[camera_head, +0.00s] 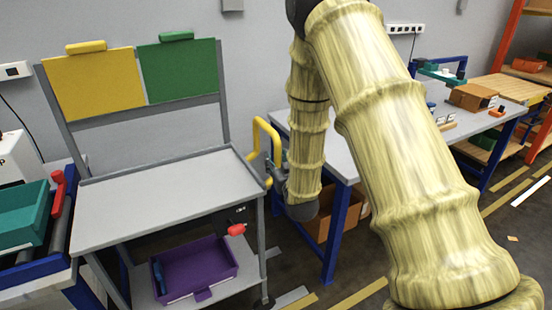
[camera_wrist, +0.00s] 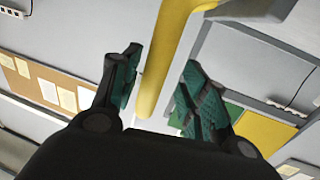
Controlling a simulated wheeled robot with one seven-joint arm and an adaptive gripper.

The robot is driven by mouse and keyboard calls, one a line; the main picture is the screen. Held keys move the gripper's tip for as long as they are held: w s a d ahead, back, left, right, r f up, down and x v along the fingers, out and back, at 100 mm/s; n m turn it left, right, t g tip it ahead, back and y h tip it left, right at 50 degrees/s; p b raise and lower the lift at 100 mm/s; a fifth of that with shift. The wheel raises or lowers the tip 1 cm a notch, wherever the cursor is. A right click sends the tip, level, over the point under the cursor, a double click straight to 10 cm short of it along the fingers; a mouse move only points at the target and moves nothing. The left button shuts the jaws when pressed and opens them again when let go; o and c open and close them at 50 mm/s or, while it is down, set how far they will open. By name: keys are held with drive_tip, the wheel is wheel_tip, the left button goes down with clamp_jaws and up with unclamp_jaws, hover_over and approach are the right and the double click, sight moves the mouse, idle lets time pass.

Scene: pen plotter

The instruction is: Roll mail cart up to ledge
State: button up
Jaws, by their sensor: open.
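The mail cart is a grey wheeled stand with a flat top (camera_head: 155,190), a lower shelf and a frame bearing a yellow panel (camera_head: 95,84) and a green panel (camera_head: 180,70). A bent yellow handle (camera_head: 254,137) rises at its right side. My gripper (camera_head: 271,168) is at this handle, partly hidden by the cart and arm. In the wrist view my gripper (camera_wrist: 160,72) is open, with the yellow handle (camera_wrist: 158,62) running between its fingers; a gap shows beside the right finger. I cannot tell which edge is the ledge.
A purple bin (camera_head: 195,270) sits on the cart's lower shelf, beside a red knob (camera_head: 237,229). At left is a blue-framed stand with a teal bin (camera_head: 22,215). A blue-legged workbench (camera_head: 341,150) stands close behind my arm. Floor with yellow stripes (camera_head: 355,297) shows at right.

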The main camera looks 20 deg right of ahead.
drive_tip(key=s+a, duration=0.1)
drive_tip(key=s, duration=0.9)
drive_tip(key=shift+s, duration=0.15)
drive_tip(key=shift+a, duration=0.1)
drive_tip(key=s+a+f+g, duration=0.25)
drive_tip(key=s+f, duration=0.25)
drive_tip(key=f, duration=0.4)
drive_tip(key=s+a+f+g+y, duration=0.1)
drive_tip(key=s+f+g, duration=0.35)
drive_tip(key=f, duration=0.35)
drive_tip(key=s+a+f+g, duration=0.1)
drive_tip(key=s+f+g, duration=0.1)
drive_tip(key=s+f, duration=0.55)
drive_tip(key=s+a+f+g, duration=0.1)
drive_tip(key=s+f+g, duration=0.2)
drive_tip(key=s, duration=0.4)
drive_tip(key=s+a+f+g+y, duration=0.1)
drive_tip(key=s+a+f+g, duration=0.1)
drive_tip(key=s+f, duration=0.3)
drive_tip(key=s+a+f+n+g+p, duration=0.1)
drive_tip(key=s+f+g, duration=0.2)
drive_tip(key=s, duration=0.7)
wheel_tip(320, 180, down, 2)
drive_tip(key=shift+s+a+g, duration=0.2)
drive_tip(key=shift+g, duration=0.2)
